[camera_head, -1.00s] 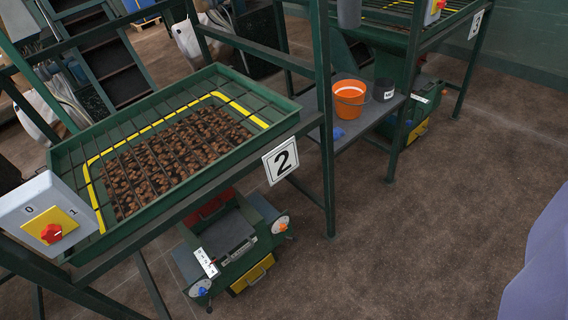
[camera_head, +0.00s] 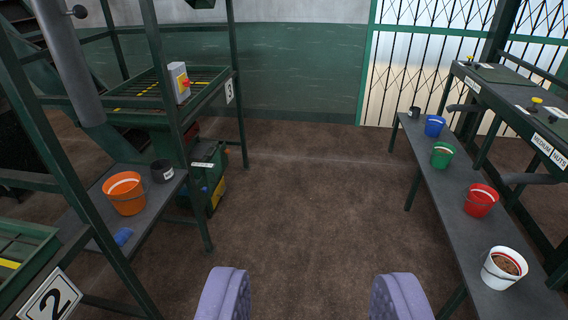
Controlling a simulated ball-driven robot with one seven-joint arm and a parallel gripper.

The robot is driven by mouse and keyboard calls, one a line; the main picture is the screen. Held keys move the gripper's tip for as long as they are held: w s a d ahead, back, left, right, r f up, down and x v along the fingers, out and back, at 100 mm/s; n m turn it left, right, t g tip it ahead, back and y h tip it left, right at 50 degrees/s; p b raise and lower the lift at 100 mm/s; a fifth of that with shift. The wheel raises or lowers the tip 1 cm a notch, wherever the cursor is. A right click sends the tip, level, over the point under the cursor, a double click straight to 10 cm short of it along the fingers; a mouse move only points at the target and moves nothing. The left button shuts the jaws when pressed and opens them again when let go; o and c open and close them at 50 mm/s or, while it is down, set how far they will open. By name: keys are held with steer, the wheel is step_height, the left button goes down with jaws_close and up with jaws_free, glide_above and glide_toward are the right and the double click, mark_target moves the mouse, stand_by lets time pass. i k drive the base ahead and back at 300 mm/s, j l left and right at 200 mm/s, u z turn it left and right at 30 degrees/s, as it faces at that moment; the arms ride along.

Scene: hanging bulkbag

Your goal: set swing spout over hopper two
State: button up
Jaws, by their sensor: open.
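A grey pipe-like spout (camera_head: 72,65) hangs at the upper left, with a dark round knob (camera_head: 80,11) on a short stem near its top. Its lower end shows in the gap between hopper two and hopper three; I cannot tell what lies directly under it. Hopper two (camera_head: 30,232), a green tray, shows only its corner at the lower left, with its number 2 plate (camera_head: 52,298) tilted in view. My gripper (camera_head: 312,297) shows as two purple padded fingers at the bottom, wide apart and empty, over bare floor and well right of the spout.
Hopper three (camera_head: 150,92) has a switch box (camera_head: 180,82) and green posts. A low shelf (camera_head: 150,205) holds an orange bucket (camera_head: 124,193) and a dark pot (camera_head: 162,171). At right, a long bench (camera_head: 430,190) carries several buckets. The brown floor between is clear.

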mark_target(54, 19)
steer(key=i+l+z, duration=0.35)
steer(key=i, duration=0.55)
steer(key=i+z, duration=0.35)
steer(key=i, duration=0.55)
steer(key=i+u, duration=0.2)
steer(key=i, duration=0.3)
steer(key=i+l+u, duration=0.2)
steer(key=i, duration=0.3)
steer(key=i+l+u, duration=0.2)
steer(key=i, duration=0.3)
steer(key=i+l+u, duration=0.2)
steer(key=i+u, duration=0.2)
steer(key=i+l+u, duration=0.25)
steer(key=u, duration=0.2)
steer(key=i+l+u, duration=0.2)
steer(key=l+u, duration=0.2)
steer(key=i+l+u, duration=0.15)
steer(key=l+u, duration=0.25)
steer(key=i+l+u, duration=0.15)
steer(key=l, duration=0.2)
steer(key=l+u, duration=0.1)
steer(key=l, duration=0.3)
steer(key=u, duration=0.4)
steer(key=k+j+u, duration=0.1)
steer(key=u, duration=0.25)
steer(key=j+u, duration=0.1)
steer(key=u, duration=0.65)
steer(key=j, duration=0.1)
